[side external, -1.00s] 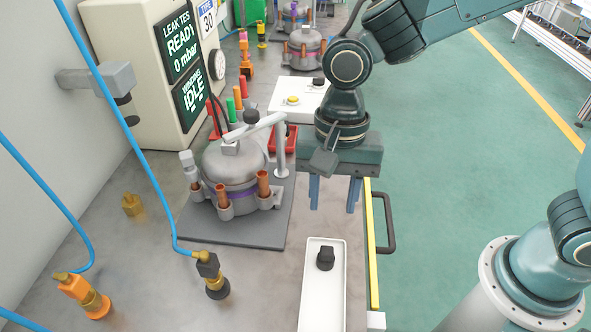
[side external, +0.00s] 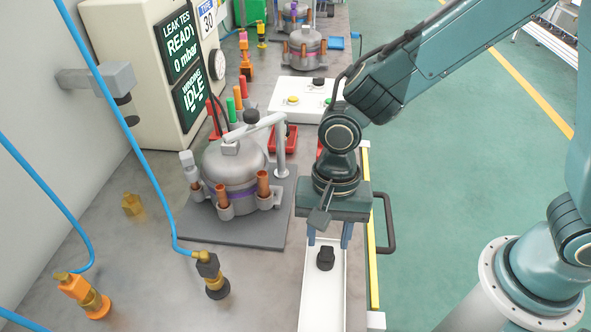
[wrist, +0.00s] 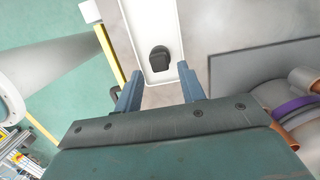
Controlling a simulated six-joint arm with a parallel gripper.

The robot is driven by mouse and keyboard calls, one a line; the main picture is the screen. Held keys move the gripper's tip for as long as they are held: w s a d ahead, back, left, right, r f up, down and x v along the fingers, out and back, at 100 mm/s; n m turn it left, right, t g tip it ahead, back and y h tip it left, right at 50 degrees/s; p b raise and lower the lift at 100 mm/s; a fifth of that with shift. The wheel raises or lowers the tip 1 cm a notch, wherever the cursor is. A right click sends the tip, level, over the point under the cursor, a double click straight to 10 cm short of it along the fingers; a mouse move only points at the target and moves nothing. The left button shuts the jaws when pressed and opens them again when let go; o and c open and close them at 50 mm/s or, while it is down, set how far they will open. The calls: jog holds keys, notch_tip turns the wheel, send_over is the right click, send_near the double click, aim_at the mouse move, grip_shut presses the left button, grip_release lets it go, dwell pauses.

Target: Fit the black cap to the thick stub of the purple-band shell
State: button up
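The black cap (side external: 325,258) stands in the long white tray (side external: 322,305) at the front of the bench. It also shows in the wrist view (wrist: 159,59), ahead of my fingertips. My gripper (side external: 328,244) points down above the far end of the tray, its blue fingers spread apart and empty. In the wrist view the fingers (wrist: 157,82) are open, with the cap beyond and between them. The purple-band shell (side external: 234,175) stands on a dark grey plate (side external: 262,238) to the left, with several upright copper stubs (side external: 263,184) around it. I cannot tell which stub is the thick one.
A grey clamp arm (side external: 255,127) on a post reaches over the shell. Black-and-brass (side external: 212,275) and orange (side external: 84,296) couplings stand at front left with blue hoses. A black handle (side external: 386,222) and yellow strip edge the bench on the right.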

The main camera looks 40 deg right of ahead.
aim_at(327, 250)
jog(key=shift+f, duration=0.1)
jog(key=shift+s+a+f, duration=0.15)
jog(key=shift+f, duration=1.1)
jog(key=shift+s+a+f, duration=0.1)
jog(key=shift+s+f, duration=0.05)
jog(key=shift+f, duration=1.1)
jog(key=c, duration=0.7)
